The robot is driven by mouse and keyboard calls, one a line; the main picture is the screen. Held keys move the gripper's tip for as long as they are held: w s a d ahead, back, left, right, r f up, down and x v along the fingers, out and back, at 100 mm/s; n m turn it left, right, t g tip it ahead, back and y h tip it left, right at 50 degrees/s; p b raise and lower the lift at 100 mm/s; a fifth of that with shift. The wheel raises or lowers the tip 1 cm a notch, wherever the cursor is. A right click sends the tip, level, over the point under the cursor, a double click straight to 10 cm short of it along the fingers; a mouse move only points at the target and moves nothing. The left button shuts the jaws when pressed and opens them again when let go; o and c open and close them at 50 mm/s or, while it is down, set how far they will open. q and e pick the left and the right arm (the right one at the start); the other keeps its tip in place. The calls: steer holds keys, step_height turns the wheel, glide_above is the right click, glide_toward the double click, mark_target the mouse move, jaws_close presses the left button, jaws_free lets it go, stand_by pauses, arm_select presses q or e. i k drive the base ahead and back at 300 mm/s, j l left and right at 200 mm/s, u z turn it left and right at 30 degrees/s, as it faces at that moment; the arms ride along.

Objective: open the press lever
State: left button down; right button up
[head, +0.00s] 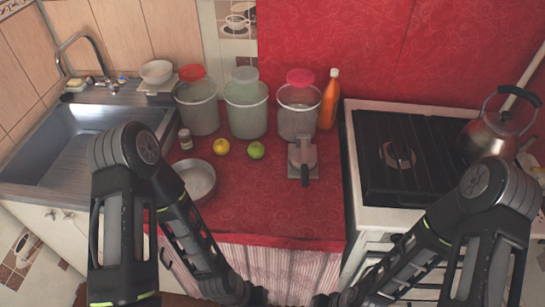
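A small grey press (301,170) stands on the red oilcloth counter, right of centre in the head view. Its lever (306,146) appears to point up and back over the pale base; its exact angle is hard to tell. Nothing touches the press. Both of my forearms run down to the bottom middle of the picture, well in front of the press and apart from it. The fingers of both grippers are out of frame.
Three tall containers (246,118) and an orange bottle (329,100) stand behind the press. A green fruit (256,150), a yellow fruit (221,147) and a metal pan (197,180) lie left. A stove (350,170) is right, a sink (85,140) left. The counter before the press is clear.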

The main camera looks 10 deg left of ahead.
mark_target(304, 158)
steer(key=l+u, duration=0.2)
steer(key=l, duration=0.2)
steer(key=k+l+u, duration=0.2)
steer(key=l, duration=0.15)
steer(key=l+u, duration=0.2)
steer(key=l, duration=0.2)
steer(key=k+l, duration=0.15)
steer(key=k, duration=0.3)
steer(key=k+l+u, duration=0.1)
steer(key=k, duration=0.35)
